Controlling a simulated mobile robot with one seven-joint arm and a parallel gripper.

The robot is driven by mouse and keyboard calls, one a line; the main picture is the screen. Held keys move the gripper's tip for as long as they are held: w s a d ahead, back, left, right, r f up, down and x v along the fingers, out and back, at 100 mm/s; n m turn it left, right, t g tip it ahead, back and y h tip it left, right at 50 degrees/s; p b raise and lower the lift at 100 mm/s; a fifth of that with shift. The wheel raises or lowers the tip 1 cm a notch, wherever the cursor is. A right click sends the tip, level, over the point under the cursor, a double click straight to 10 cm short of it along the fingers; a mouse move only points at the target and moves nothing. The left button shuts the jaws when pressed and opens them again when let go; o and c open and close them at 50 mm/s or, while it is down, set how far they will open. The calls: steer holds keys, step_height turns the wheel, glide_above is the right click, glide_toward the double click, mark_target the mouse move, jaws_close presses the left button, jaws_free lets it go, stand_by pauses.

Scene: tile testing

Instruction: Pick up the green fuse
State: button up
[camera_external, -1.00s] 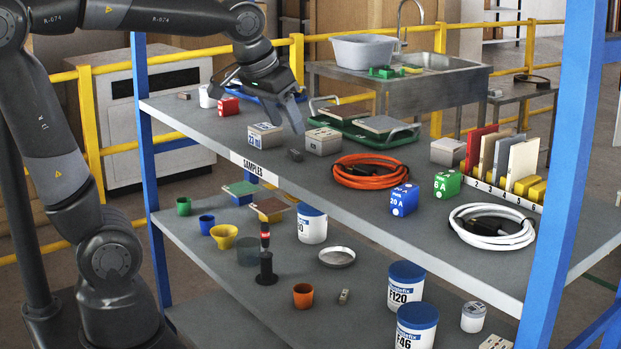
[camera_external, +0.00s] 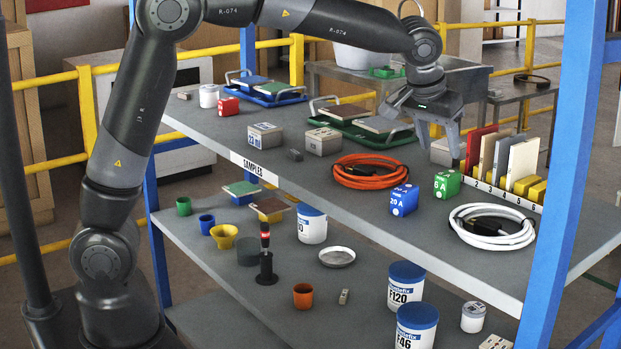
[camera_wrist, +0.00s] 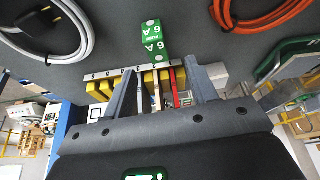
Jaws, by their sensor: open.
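The green fuse (camera_external: 447,184) is a small block marked 6 A, standing on the upper shelf between the blue 20 A fuse (camera_external: 404,200) and the tile rack. My gripper (camera_external: 440,150) is above the shelf, behind and higher than the green fuse, with its fingers apart and nothing between them. In the wrist view the green fuse (camera_wrist: 153,40) lies ahead of the fingertips, roughly midway between the two fingers (camera_wrist: 158,80), apart from both.
The tile rack (camera_external: 500,192) with upright tiles stands right of the fuse. A white cable (camera_external: 492,228) lies in front right, an orange cable (camera_external: 370,172) to the left. A grey box (camera_external: 441,153) is close to my gripper. The red fuse (camera_external: 229,106) is far left.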

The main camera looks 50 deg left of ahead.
mark_target(448, 173)
steer(key=x, duration=0.4)
steer(key=shift+a+f, duration=0.1)
steer(key=x, duration=0.5)
steer(key=shift+w+d, duration=0.25)
steer(key=shift+d, duration=0.05)
steer(key=c, duration=1.1)
